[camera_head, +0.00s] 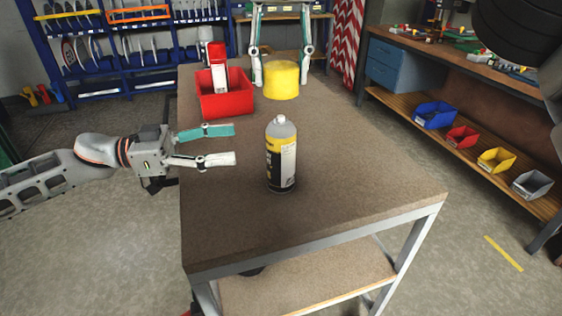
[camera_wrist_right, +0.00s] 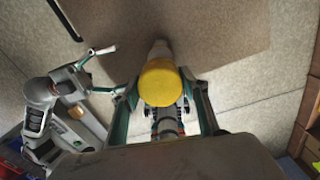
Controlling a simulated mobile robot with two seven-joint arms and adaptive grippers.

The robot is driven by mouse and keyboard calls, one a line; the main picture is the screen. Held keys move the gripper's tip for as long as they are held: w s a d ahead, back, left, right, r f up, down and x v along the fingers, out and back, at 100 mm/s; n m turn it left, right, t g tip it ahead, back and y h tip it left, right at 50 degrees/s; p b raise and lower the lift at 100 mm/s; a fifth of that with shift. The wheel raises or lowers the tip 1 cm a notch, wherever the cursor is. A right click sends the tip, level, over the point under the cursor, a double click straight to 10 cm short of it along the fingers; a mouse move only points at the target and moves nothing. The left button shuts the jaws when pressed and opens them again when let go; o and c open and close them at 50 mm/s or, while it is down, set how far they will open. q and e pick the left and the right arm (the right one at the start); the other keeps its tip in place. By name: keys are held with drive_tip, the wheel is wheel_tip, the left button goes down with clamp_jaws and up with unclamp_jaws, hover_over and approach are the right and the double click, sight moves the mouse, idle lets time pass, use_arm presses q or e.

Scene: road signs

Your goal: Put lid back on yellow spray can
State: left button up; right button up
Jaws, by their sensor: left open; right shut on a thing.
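The yellow spray can (camera_head: 282,160) stands upright on the brown worktable (camera_head: 330,215), with its white nozzle bare on top. My right gripper (camera_head: 281,77) is shut on the yellow lid (camera_head: 281,80) and holds it above the table, beyond the can in the head view. In the right wrist view the lid (camera_wrist_right: 160,82) sits between the fingers, and a pale part just past it looks like the can (camera_wrist_right: 161,49), mostly hidden. My left gripper (camera_head: 234,144) is open and empty, left of the can, its fingers pointing toward it without touching.
A red bin (camera_head: 224,101) holding a red and white item (camera_head: 217,68) stands at the table's far left. A side bench (camera_head: 480,75) with small coloured bins below is to the right. The table around the can is clear.

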sight(280, 139)
use_arm(q)
drive_tip(key=d, duration=0.4)
drive_tip(key=w+d, duration=0.1)
drive_tip(key=d, duration=0.2)
drive_tip(key=w+d, duration=0.1)
drive_tip(key=d, duration=0.3)
drive_tip(key=shift+d, duration=0.35)
use_arm(e)
drive_tip(key=shift+w, duration=0.1)
use_arm(q)
drive_tip(key=c, duration=1.7)
drive_tip(key=shift+c, duration=0.2)
use_arm(e)
drive_tip(key=shift+f, duration=2.5)
drive_tip(key=shift+f, duration=0.9)
drive_tip(key=shift+f, duration=0.65)
drive_tip(key=o, duration=0.8)
